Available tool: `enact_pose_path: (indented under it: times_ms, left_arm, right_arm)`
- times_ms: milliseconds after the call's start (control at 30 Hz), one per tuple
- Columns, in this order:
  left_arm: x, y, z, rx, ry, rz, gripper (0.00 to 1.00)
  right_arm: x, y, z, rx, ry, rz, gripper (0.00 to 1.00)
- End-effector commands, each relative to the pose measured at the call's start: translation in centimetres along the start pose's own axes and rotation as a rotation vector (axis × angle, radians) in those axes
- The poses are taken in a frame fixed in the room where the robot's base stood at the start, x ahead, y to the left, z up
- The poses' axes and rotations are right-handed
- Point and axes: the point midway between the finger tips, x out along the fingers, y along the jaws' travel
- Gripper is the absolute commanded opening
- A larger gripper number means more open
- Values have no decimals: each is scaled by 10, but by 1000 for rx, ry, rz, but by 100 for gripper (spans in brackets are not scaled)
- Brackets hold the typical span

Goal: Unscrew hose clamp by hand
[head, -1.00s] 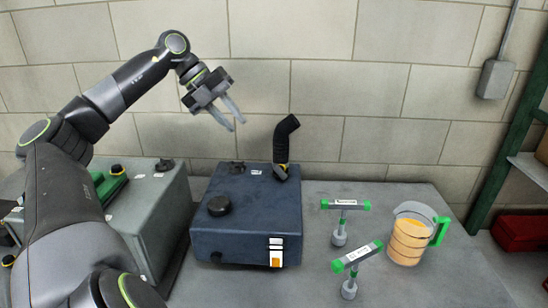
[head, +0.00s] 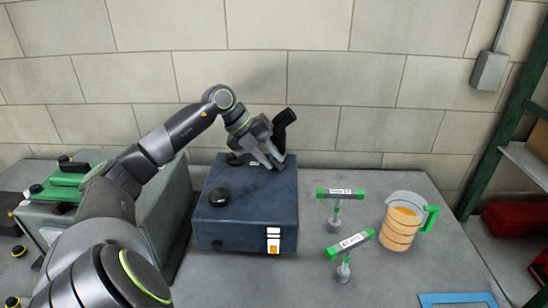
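The black rubber hose (head: 284,120) stands up from the back right of the dark blue tank (head: 240,222) and bends at its top. My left gripper (head: 272,160) is at the foot of the hose, with its fingers pointing down. The gripper covers the clamp area at the hose foot, so the clamp does not show clearly. I cannot tell whether the fingers are open or shut on it. My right gripper is out of view.
Two green-handled T-shaped tools, one farther back (head: 340,193) and one nearer (head: 350,241), stand right of the tank. A jug of orange liquid (head: 401,222) is beyond them. A grey box with green parts is at left.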

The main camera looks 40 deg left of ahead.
Motion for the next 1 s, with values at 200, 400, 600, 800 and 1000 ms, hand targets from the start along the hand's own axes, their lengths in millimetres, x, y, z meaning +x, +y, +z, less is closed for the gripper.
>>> enact_pose_path:
  times_ms: [200,400,600,800,1000]
  left_arm:
    - [16,0,0,0,1,-1,23]
    - [19,0,0,0,0,1,23]
    - [18,0,0,0,0,1,15]
    - [18,0,0,0,0,1,0]
    - [21,4,0,1,1,-40,0]
  right_arm:
    - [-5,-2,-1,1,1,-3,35]
    - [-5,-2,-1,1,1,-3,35]
    - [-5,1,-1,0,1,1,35]
    - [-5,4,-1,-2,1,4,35]
    - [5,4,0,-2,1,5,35]
